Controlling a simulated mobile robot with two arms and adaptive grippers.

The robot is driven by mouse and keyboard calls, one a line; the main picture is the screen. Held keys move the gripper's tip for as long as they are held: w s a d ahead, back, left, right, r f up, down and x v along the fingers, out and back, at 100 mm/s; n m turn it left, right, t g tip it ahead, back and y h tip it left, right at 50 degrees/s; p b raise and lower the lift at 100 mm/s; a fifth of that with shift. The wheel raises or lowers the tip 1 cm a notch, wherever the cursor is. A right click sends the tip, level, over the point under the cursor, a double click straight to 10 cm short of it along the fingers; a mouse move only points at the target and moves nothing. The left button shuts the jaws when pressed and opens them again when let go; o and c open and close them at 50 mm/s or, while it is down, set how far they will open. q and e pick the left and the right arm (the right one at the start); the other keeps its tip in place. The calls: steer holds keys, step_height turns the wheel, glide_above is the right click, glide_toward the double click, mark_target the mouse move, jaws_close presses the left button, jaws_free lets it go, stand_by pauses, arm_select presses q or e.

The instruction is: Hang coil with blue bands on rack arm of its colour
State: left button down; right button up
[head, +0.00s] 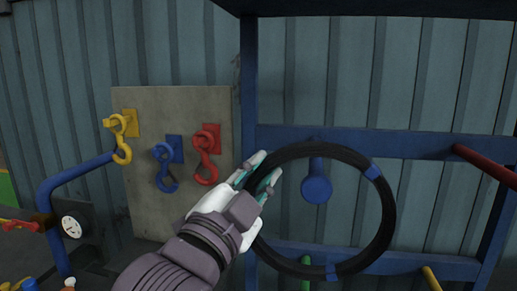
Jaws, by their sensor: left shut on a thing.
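The coil (392,215) is a black ring with blue bands at its upper right and bottom. My left gripper (261,172) is shut on its left side and holds it upright, facing me. The blue rack arm (316,189) points toward me, and its round end shows inside the ring's opening, below the ring's top edge. I cannot tell whether the ring is around the arm or only in front of it. My right gripper is not in view.
The blue rack frame (413,146) also carries a red arm (485,166) at right, and a yellow arm (433,279) and a green arm (306,284) low down. A board (131,190) with yellow, blue and red hooks stands at left. A gauge (71,226) is lower left.

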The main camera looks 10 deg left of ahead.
arm_select(q)
steer(key=w+p, duration=0.1)
steer(key=p, duration=0.1)
steer(key=w+p, duration=0.1)
steer(key=p, duration=0.2)
steer(key=shift+w+r, duration=0.3)
steer(key=shift+r, duration=0.1)
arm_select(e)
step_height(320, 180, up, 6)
arm_select(q)
steer(key=w+f+b, duration=0.4)
steer(key=w, duration=0.7)
steer(key=shift+w+f+b, duration=0.15)
steer(key=shift+f+b, duration=0.15)
steer(key=shift+b, duration=0.1)
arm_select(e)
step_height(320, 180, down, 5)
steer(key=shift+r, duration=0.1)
arm_select(q)
steer(key=shift+f, duration=0.35)
steer(key=c, duration=0.9)
jaws_free()
steer(key=shift+c, duration=0.2)
steer(key=v, duration=1.2)
steer(key=shift+f, duration=0.2)
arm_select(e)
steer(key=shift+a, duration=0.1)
